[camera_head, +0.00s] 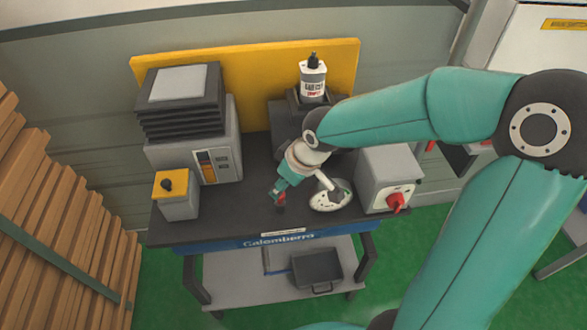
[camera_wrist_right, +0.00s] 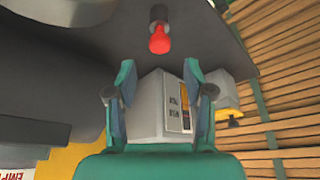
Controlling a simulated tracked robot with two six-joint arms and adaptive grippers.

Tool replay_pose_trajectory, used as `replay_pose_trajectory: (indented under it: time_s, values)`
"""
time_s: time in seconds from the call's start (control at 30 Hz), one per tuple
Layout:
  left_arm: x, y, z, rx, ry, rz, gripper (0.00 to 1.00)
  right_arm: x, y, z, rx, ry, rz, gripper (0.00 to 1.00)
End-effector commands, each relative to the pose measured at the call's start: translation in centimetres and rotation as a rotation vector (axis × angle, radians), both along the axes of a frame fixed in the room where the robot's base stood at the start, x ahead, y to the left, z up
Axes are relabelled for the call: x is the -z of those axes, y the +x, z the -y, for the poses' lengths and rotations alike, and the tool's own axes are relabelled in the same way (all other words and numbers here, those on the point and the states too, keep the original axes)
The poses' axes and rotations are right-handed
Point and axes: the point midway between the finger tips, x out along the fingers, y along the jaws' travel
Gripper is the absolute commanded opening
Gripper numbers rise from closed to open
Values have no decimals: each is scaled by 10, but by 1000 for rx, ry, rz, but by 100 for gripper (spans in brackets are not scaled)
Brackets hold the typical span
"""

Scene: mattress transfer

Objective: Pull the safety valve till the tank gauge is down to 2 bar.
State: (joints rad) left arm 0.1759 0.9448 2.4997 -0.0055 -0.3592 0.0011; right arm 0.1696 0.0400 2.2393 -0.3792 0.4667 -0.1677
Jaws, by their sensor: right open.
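A small red knob on a dark stem (camera_wrist_right: 159,40) shows in the right wrist view, just past my fingertips and between their lines. It looks like the safety valve. In the head view a red piece (camera_head: 281,197) shows at the tip of my right gripper (camera_head: 279,189). My right gripper is open, and its two teal fingers (camera_wrist_right: 158,72) in the wrist view stand apart with nothing gripped. A white round dial (camera_head: 329,197), likely the tank gauge, lies just right of the gripper, partly hidden by my wrist. Its reading is too small to tell. My left gripper is not in view.
Stacked timber (camera_head: 55,230) stands at the left. My right arm covers the back right.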

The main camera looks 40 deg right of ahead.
Motion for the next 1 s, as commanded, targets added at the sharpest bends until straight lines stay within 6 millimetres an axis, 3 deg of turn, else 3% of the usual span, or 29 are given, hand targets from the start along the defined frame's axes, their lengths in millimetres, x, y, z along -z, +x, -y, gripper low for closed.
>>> replay_pose_trajectory:
  time_s: [0.2, 0.4, 1.0]
  values:
    - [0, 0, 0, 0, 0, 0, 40, -43, -16, 4, 1, -1, 7, 52]
    - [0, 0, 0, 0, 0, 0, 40, -69, -27, 7, 2, -1, 3, 52]
    - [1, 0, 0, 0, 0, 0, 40, -77, -31, 8, 1, 0, 0, 52]
